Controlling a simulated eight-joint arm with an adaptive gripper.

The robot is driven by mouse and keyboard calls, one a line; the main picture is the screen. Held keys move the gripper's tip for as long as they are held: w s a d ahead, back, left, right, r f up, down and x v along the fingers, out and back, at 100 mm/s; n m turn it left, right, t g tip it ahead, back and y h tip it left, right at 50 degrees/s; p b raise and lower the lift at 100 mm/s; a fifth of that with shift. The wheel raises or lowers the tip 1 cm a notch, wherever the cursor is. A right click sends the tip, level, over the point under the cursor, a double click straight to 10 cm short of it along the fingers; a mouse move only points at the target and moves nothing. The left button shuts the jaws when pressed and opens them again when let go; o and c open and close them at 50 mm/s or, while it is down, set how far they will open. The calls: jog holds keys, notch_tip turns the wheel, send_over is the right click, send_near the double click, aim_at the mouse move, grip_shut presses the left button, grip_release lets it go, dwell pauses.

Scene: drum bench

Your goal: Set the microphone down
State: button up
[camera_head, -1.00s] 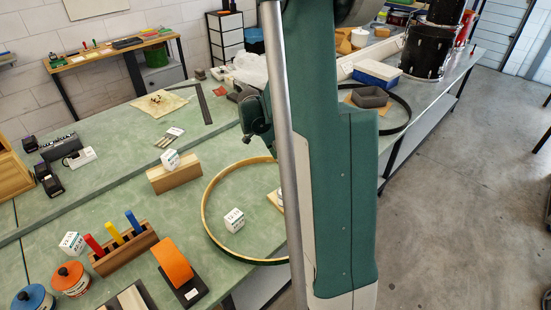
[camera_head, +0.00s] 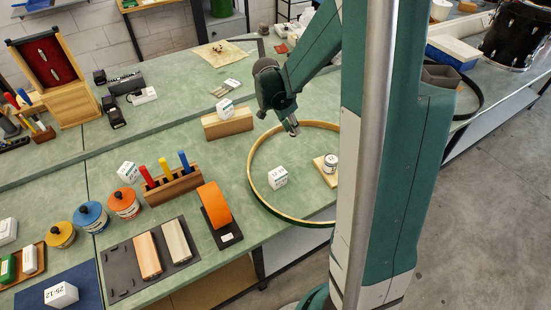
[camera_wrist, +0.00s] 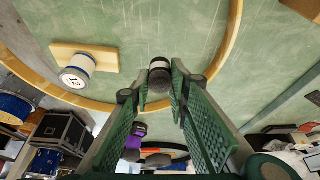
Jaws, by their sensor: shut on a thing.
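Inside the hoop are a white labelled cube (camera_head: 278,177) and a small jar (camera_head: 330,161) on a wooden board (camera_head: 320,168). A wooden block with a white cube (camera_head: 227,123) stands left of my gripper. Bare bench shows inside the hoop.

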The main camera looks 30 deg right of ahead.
jog(key=a+n, duration=0.2)
jog(key=a, duration=0.6)
jog(key=shift+w+t, duration=0.4)
jog(key=shift+w, duration=0.05)
jog(key=shift+d, duration=0.1)
jog(key=shift+f+b, duration=0.5)
jog(key=shift+f, duration=2.4)
jog(key=shift+f, duration=0.1)
jog(key=shift+f, duration=2)
jog(key=shift+f+b, duration=0.2)
jog(key=shift+b, duration=0.25)
jog(key=o, duration=0.9)
jog(key=shift+r, duration=0.25)
